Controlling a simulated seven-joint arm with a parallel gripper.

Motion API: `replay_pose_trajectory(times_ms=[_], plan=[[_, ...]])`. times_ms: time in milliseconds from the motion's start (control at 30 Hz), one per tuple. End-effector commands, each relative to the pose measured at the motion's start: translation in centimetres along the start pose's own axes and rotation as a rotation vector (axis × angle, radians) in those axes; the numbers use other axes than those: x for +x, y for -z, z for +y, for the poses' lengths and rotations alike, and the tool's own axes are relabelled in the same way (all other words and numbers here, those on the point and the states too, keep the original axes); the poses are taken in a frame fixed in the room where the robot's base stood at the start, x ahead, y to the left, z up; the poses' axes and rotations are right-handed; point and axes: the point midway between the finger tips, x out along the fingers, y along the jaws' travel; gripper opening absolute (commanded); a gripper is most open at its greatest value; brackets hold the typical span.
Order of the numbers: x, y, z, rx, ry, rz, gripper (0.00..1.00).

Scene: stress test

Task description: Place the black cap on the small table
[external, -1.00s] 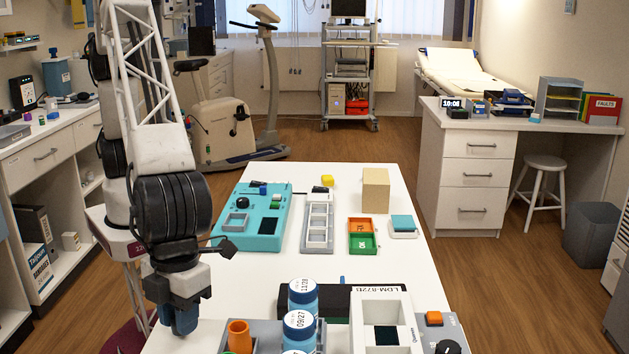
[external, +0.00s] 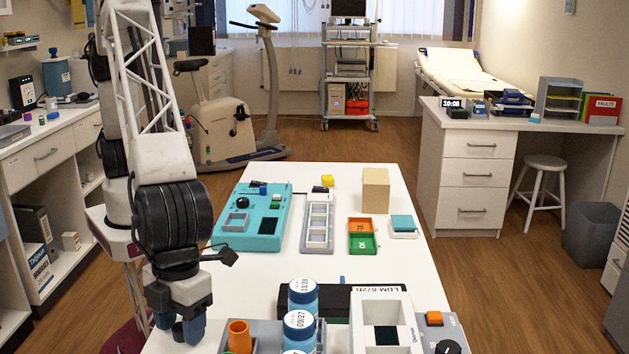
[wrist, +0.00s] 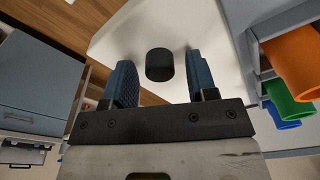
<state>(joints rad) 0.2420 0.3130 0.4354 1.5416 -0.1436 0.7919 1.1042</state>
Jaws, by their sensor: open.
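The black cap (wrist: 159,64) is a short dark cylinder standing on the white table (wrist: 112,45) near its corner, seen in the wrist view. My gripper (wrist: 160,85) is open, with its two blue fingers on either side of the cap in that picture. The cap looks just beyond or between the fingertips; I cannot tell whether they touch it. In the external view my gripper (external: 182,330) points down at the front left of the white table (external: 262,265), and a dark bit of the cap (external: 178,331) shows between the fingers. Which surface is the small table is unclear.
The table's left middle is clear.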

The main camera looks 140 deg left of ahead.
Motion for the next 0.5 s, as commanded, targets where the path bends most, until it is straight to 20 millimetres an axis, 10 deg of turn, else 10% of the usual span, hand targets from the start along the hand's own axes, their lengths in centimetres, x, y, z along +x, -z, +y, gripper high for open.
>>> replay_pose_trajectory(times_ms=[500], plan=[[-3.5,0.1,0.0,0.0,0.002,0.001,0.52]])
